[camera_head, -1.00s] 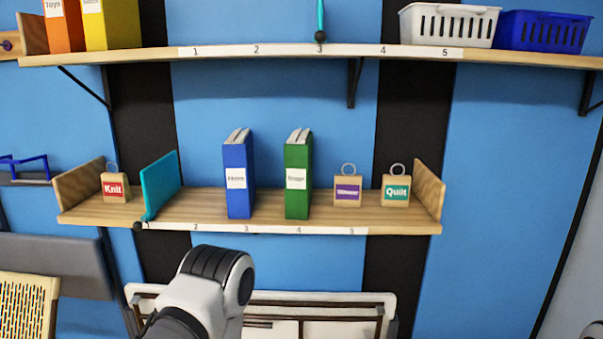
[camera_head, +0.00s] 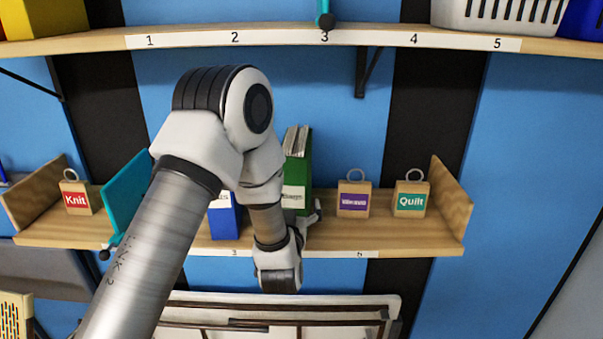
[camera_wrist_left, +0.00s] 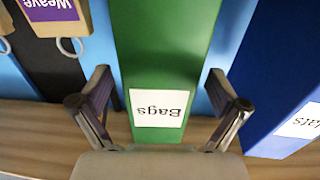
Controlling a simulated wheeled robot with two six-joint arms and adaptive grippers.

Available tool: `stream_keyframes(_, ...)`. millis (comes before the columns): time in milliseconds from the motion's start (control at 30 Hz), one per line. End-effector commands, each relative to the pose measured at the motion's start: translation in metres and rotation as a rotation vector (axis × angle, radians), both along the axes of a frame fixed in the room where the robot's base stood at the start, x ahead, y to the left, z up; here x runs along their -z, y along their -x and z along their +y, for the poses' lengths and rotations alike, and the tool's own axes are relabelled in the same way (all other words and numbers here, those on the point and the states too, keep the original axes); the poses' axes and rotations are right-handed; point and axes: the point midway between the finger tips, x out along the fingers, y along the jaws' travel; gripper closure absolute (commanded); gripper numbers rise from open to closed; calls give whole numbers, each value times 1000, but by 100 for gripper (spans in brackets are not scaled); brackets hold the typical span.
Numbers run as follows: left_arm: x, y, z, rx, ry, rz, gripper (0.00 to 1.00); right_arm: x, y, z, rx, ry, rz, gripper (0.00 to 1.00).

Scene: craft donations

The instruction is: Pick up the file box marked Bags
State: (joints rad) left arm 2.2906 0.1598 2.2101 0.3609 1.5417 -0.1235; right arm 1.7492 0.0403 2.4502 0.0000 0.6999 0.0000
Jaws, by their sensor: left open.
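The green file box (camera_head: 303,170) stands upright on the lower shelf, and my left arm hides part of its front. The left wrist view shows it upside down, with a white label reading Bags on the green file box (camera_wrist_left: 165,60). My left gripper (camera_wrist_left: 159,80) is open in front of the box, one finger toward each side of it. Whether the fingers touch it, I cannot tell. In the head view my left gripper (camera_head: 312,214) is small and partly hidden by its own wrist. My right gripper is not in view.
A blue file box (camera_head: 225,223) stands close left of the green one; it also shows in the left wrist view (camera_wrist_left: 275,75). A Weave tag block (camera_head: 353,200) and a Quilt block (camera_head: 411,200) stand to the right. The upper shelf (camera_head: 340,42) is overhead.

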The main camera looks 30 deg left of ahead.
Motion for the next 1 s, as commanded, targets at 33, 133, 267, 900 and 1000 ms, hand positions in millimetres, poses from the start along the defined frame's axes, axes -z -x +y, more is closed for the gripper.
stream_keyframes(33,-9,-8,4,-1,1,2,2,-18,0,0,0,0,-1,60)
stream_keyframes(133,-8,-25,12,-1,1,2,2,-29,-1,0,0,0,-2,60)
stream_keyframes(267,-3,-35,17,1,0,2,2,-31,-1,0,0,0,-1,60)
stream_keyframes(900,-1,-35,17,2,0,3,88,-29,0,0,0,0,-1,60)
stream_keyframes(1000,-2,-36,17,2,0,0,88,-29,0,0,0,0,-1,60)
